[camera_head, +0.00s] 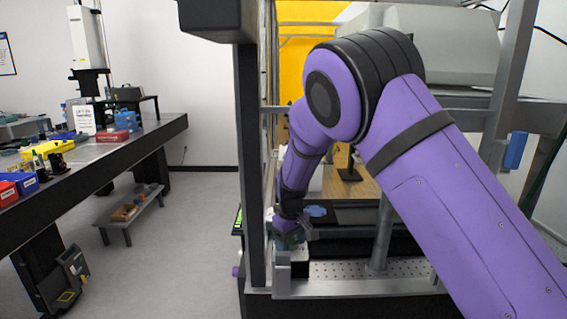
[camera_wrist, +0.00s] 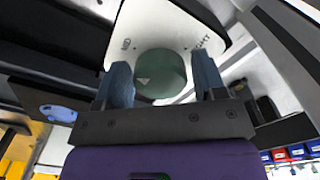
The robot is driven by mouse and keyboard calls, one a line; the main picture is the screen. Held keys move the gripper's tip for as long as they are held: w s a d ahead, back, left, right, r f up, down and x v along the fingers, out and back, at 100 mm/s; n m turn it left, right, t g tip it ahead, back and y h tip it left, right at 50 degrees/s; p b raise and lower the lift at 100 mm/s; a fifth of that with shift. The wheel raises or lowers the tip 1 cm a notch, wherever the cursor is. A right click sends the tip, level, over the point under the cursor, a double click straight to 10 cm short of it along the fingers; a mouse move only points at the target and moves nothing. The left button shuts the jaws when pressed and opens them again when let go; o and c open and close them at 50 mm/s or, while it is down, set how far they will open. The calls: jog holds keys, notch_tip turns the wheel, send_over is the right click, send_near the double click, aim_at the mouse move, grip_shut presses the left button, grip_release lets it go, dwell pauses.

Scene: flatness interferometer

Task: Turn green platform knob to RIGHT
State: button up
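The green platform knob (camera_wrist: 160,78) is a round green knob on a white plate (camera_wrist: 160,22), in the middle of the wrist view. A small pale triangle mark shows on the knob's left side. The plate has the word MID at the knob's upper left and RIGHT at its upper right. My gripper (camera_wrist: 161,64) has its two blue-grey fingers apart, one on each side of the knob, with a narrow gap showing at the right finger. Whether the left finger touches the knob I cannot tell. In the head view my gripper (camera_head: 291,232) is low beside the frame post, and the knob is hard to make out.
A dark upright post (camera_head: 249,160) stands just left of my gripper, and a perforated metal plate (camera_head: 350,270) lies to its right. A workbench (camera_head: 95,150) with bins stands at far left. The floor (camera_head: 190,240) between is clear.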

aim_at(291, 240)
jog(key=c, duration=0.5)
jog(key=shift+o, duration=0.2)
jog(key=m, duration=1.1)
jog(key=shift+m, duration=0.3)
jog(key=o, duration=0.7)
jog(key=shift+r, duration=3)
jog(key=shift+d, duration=0.1)
jog(key=shift+c, duration=0.3)
